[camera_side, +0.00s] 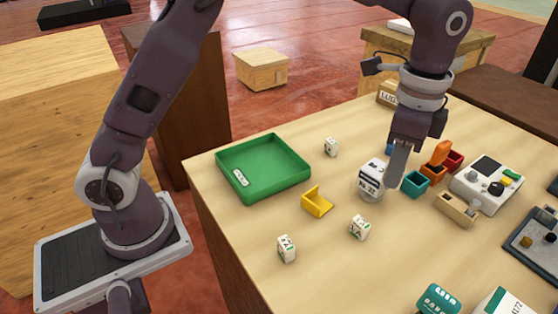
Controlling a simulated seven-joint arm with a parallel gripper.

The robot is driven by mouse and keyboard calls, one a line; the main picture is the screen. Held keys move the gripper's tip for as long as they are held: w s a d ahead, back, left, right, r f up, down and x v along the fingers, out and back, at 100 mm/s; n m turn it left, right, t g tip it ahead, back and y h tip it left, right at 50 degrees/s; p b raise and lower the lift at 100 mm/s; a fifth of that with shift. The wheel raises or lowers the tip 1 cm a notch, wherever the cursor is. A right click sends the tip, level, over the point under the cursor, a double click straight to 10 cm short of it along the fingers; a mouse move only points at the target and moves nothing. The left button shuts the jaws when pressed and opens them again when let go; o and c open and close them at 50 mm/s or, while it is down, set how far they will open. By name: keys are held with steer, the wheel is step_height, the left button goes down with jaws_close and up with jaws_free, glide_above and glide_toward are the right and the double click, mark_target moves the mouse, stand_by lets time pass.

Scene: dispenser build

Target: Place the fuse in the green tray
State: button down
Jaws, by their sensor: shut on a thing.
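The green tray (290,185) lies on the table at the left, with a small white piece (240,177) lying inside near its left front wall. My gripper (396,172) points down, to the right of the tray and apart from it. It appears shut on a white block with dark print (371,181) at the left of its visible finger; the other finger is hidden. I cannot tell for sure whether this block is the fuse, or whether it touches the table.
Printed white blocks (359,228) (286,248) (331,147) and a yellow holder (317,202) stand around the tray. A teal bin (415,184), an orange bin (432,172), a wooden box (458,208) and a control box (487,184) stand to the right.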

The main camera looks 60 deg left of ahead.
steer(key=s+a+n, duration=0.3)
steer(key=a+n, duration=0.3)
steer(key=a, duration=1)
steer(key=n, duration=0.6)
glide_above(262, 169)
step_height(262, 169, down, 10)
steer(key=shift+f, duration=0.15)
steer(key=c, duration=1.8)
jaws_free()
steer(key=shift+f, duration=0.15)
steer(key=o, duration=0.5)
steer(key=shift+c, duration=0.2)
